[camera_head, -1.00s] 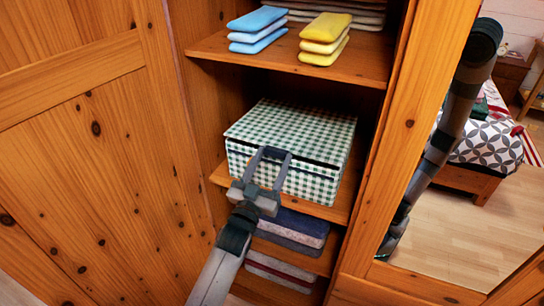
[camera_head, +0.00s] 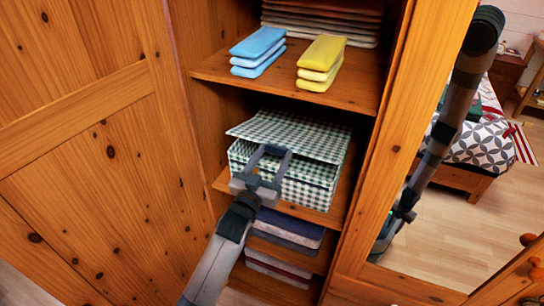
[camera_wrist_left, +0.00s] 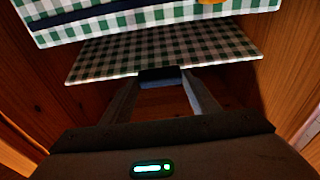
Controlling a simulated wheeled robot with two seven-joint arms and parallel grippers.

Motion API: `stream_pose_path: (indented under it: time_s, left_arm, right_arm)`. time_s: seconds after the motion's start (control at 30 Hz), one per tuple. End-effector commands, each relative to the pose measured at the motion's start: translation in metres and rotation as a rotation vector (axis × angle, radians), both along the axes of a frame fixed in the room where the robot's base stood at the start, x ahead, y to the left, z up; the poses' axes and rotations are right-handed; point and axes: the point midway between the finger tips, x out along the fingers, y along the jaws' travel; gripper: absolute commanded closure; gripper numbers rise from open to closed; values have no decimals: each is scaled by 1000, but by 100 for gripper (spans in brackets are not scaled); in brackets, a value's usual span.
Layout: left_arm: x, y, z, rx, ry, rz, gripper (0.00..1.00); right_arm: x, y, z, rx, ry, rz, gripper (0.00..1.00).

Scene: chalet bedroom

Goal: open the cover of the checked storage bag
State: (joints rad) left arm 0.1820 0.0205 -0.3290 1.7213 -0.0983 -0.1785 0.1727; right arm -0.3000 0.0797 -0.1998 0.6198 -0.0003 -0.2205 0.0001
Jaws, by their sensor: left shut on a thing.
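The green-and-white checked storage bag (camera_head: 310,193) sits on a middle shelf of the wardrobe. Its cover (camera_head: 290,128) is partly raised along the front edge, with a dark gap between it and the body. My left gripper (camera_head: 271,150) reaches up from below and is shut on the cover's front edge. In the left wrist view, the left gripper (camera_wrist_left: 164,78) holds the cover (camera_wrist_left: 165,52) at a dark tab, and the bag's body (camera_wrist_left: 130,18) shows at the top. The bag's inside is hidden in the head view. My right gripper is not seen.
An upper shelf (camera_head: 225,73) above the bag holds blue folded items (camera_head: 257,50) and yellow ones (camera_head: 322,60). Folded cloths (camera_head: 288,228) lie below. A wooden door (camera_head: 90,150) stands at the left, a mirror panel (camera_head: 440,240) at the right.

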Motion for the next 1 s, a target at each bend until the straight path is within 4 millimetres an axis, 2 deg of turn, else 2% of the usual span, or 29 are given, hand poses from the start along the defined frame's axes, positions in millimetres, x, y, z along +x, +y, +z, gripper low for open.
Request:
stream_pose_path:
  time_s: [0.03,0.5,0.7,1.0]
  left_arm:
    - [2,-1,14,-3,-11,-1,86]
    - [21,-7,62,-5,-15,-1,86]
    - [26,-8,70,-5,-16,-1,86]
    - [27,-8,71,-6,-18,-1,86]
  right_arm:
    - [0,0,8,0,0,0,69]
    - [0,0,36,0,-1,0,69]
    - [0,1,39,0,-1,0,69]
    - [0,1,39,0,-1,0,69]
